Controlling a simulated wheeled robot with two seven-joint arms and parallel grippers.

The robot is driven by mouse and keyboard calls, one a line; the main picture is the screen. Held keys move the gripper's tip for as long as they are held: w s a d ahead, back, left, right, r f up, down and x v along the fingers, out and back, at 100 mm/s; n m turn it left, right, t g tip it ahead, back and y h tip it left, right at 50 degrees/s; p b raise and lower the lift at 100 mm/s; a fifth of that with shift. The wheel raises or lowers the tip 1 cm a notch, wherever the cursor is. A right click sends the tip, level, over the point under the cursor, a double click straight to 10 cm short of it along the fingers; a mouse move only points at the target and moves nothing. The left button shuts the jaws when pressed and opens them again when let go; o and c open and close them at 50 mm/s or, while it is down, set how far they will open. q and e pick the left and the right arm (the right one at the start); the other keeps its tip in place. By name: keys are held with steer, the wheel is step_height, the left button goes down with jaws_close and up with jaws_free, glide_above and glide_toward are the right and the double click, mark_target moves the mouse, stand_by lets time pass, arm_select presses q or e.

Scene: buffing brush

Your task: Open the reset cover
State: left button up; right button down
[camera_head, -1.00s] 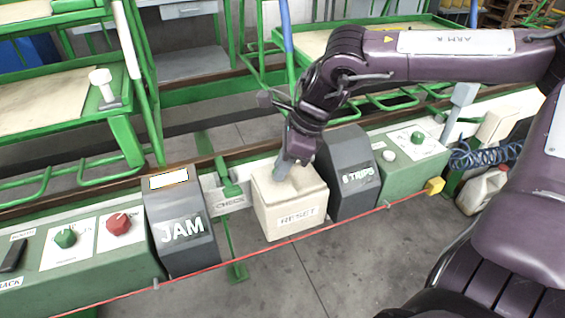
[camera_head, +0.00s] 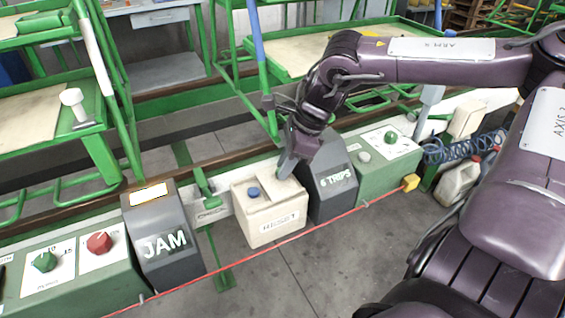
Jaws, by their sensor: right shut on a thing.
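The cream reset box (camera_head: 268,228) stands between the grey JAM housing and the grey 6 TRIPS housing, with its blurred label on the front. A blue button (camera_head: 253,191) shows on the left of its top. The cream reset cover (camera_head: 276,209) appears on the right part of the top; its exact angle is hard to tell. My right gripper (camera_head: 287,168) points down at the rear right corner of the box, shut on the cover's edge; the fingers partly hide the contact. My left gripper is not in view.
The JAM housing (camera_head: 163,240) stands left of the box and the 6 TRIPS housing (camera_head: 331,182) close on its right. A red cable (camera_head: 225,268) runs along the front. Green panels with knobs sit at both ends. Bare floor lies in front.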

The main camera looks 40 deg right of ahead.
steer(key=c, duration=1.2)
jaws_free()
steer(key=shift+d+r, duration=0.15)
steer(key=shift+r, duration=0.3)
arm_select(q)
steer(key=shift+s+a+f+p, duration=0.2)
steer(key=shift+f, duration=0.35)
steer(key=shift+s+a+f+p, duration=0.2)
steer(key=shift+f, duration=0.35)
arm_select(e)
steer(key=v, duration=0.7)
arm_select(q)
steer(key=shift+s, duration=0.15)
